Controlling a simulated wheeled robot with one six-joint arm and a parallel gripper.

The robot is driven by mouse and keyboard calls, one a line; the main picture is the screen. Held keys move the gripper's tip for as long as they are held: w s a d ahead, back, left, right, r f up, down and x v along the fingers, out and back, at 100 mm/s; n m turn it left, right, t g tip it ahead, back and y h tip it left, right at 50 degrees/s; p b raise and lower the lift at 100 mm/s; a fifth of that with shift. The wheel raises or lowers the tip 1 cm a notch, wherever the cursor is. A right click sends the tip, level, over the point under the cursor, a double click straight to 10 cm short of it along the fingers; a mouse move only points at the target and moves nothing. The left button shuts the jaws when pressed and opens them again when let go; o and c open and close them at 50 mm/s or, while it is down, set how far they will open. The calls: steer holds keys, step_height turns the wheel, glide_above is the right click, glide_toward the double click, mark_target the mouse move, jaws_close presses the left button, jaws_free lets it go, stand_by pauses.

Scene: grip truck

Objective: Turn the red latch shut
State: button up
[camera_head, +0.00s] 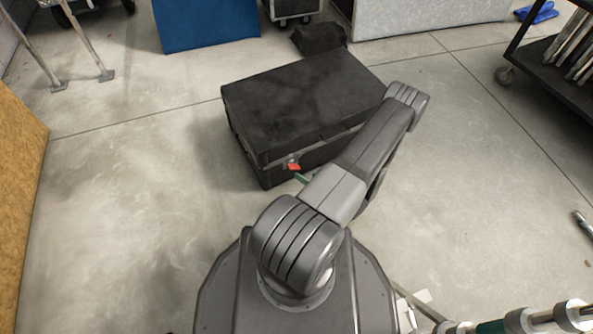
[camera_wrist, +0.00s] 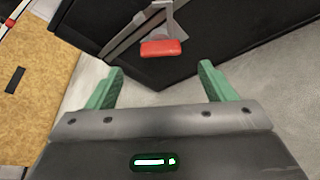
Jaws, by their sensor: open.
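The red latch (camera_head: 293,165) is on the front side of a black case (camera_head: 300,95), near its left front corner, just below the lid seam. In the wrist view the red latch (camera_wrist: 161,48) shows as a red tab at the end of a grey metal plate on the case wall (camera_wrist: 220,30). My gripper (camera_wrist: 160,85) has two green fingers spread apart with nothing between them. The latch lies a little beyond the fingertips, roughly centred between them, and no touch shows. In the head view my arm hides most of my gripper; a green fingertip (camera_head: 302,178) shows beside the latch.
The case lid is down. A black cloth-like thing (camera_head: 318,37) lies behind the case. A dark cart (camera_head: 550,55) stands at the upper right, and a tan board (camera_head: 18,190) at the left edge. Metal tubes (camera_head: 530,320) lie at the lower right. Bare concrete floor surrounds the case.

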mark_target(296, 168)
steer(key=b+x, duration=0.1)
steer(key=x, duration=0.6)
steer(key=shift+w+a+f+b, duration=0.2)
steer(key=shift+w+b, duration=0.1)
steer(key=shift+b, duration=0.1)
steer(key=shift+r, duration=0.1)
steer(key=c, duration=1)
